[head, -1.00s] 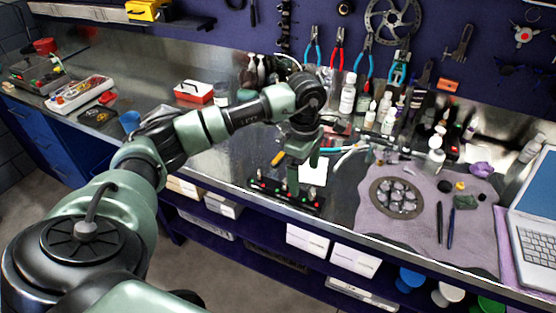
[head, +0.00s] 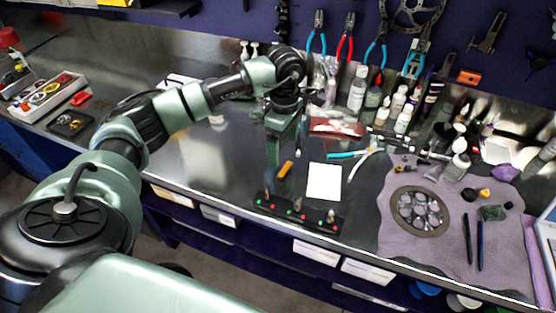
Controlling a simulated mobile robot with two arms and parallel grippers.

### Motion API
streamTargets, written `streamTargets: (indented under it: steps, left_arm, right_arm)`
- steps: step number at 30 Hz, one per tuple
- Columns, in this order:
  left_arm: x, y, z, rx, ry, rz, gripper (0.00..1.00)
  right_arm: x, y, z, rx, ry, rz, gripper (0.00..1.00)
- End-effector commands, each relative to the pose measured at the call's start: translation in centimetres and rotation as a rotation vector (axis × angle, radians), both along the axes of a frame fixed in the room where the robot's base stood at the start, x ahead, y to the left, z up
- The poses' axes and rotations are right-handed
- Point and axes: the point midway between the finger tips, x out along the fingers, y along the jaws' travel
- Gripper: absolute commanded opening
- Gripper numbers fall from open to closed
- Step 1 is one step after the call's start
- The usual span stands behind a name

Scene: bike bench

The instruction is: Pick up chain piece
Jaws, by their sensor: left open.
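I cannot make out a chain piece with certainty in the head view. My left gripper (head: 277,163) points down over the steel bench, behind the black strip with coloured dots (head: 299,212). It is open, and I see nothing held in it; the arm above partly hides the fingers. A small orange item (head: 285,169) lies just beside the fingertips. A white sheet (head: 324,182) lies to the right of the gripper. My right gripper is out of view.
A purple cloth (head: 396,238) on the right carries a round dish (head: 444,211) of metal parts and pen-like tools. Bottles (head: 357,90) stand along the back, below hanging pliers (head: 345,45). The bench left of the gripper is mostly clear (head: 205,155).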

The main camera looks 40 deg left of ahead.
Motion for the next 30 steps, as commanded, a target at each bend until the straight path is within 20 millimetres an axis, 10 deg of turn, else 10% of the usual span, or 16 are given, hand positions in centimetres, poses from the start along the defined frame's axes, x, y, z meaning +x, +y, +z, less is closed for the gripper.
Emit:
streamTargets:
  steps: [13,24,30]
  left_arm:
    - [-0.4,-0.3,-5.7,-0.002,0.005,0.000,0.89]
    - [-0.3,-0.3,-7.2,-0.001,0.001,-0.002,0.89]
    - [-0.3,-0.2,-7.2,-0.001,0.001,-0.002,0.33]
  right_arm:
    - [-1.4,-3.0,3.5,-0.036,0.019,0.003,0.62]
    - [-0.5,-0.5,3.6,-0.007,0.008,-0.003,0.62]
    - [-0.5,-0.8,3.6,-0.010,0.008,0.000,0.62]
